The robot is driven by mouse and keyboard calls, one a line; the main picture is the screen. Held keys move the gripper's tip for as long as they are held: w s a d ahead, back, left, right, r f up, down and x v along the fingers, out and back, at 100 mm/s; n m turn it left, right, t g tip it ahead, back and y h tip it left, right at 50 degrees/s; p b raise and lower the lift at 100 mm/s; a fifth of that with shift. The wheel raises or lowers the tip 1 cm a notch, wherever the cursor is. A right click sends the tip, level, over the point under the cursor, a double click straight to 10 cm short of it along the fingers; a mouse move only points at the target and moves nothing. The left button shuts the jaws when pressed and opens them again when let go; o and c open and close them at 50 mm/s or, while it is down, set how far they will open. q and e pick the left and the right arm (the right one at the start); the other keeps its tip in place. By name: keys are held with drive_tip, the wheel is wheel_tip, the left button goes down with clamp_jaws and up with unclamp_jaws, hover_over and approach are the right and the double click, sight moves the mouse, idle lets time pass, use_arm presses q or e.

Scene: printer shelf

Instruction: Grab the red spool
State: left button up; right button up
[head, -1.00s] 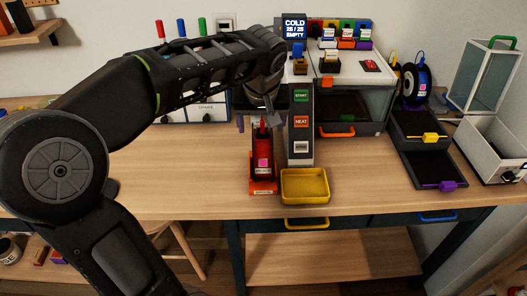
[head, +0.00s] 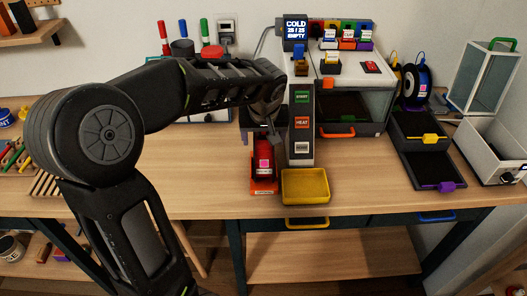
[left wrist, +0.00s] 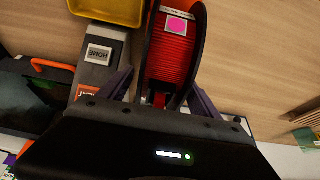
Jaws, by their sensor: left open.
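The red spool (head: 264,148) stands on edge in an orange-based holder (head: 264,187) on the table, left of the grey control column. In the left wrist view the spool's red winding (left wrist: 172,60) shows between black flanges, with a pink-dotted white label. My left gripper (head: 268,132) is just above and behind the spool in the head view, partly over its top. In the left wrist view its open fingers (left wrist: 160,92) lie one on each side of the spool's near end. I cannot tell whether they touch it. My right gripper is in neither view.
The control column (head: 301,125) with START and HEAT buttons stands close on the right of the spool. A yellow tray (head: 305,186) sits in front of it. A blue spool (head: 415,85) stands farther right.

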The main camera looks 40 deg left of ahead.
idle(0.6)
use_arm(q)
clamp_jaws()
idle(0.6)
